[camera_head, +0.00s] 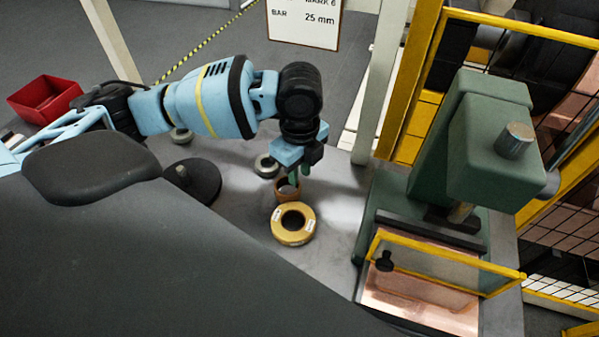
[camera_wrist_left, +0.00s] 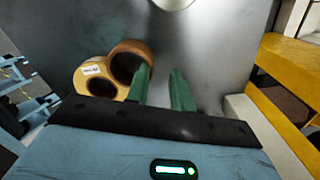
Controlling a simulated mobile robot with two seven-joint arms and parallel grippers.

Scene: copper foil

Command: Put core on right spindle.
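A brown tubular core (camera_head: 287,198) stands on the grey table, just behind a yellow roll (camera_head: 292,237) with white labels. In the left wrist view the core (camera_wrist_left: 119,46) and the yellow roll (camera_wrist_left: 83,84) appear side by side. My left gripper (camera_head: 302,172) points down at the core. Its green fingers (camera_wrist_left: 162,78) are apart, with nothing clamped between them. One finger overlaps the core's right rim; I cannot tell whether it touches. My right gripper is not in view.
A grey ring (camera_head: 267,166) lies behind the core, another (camera_head: 181,134) farther left. A green machine (camera_head: 490,150) with copper foil (camera_head: 420,300) and a yellow-framed guard (camera_head: 450,262) fills the right. A red bin (camera_head: 45,98) is far left.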

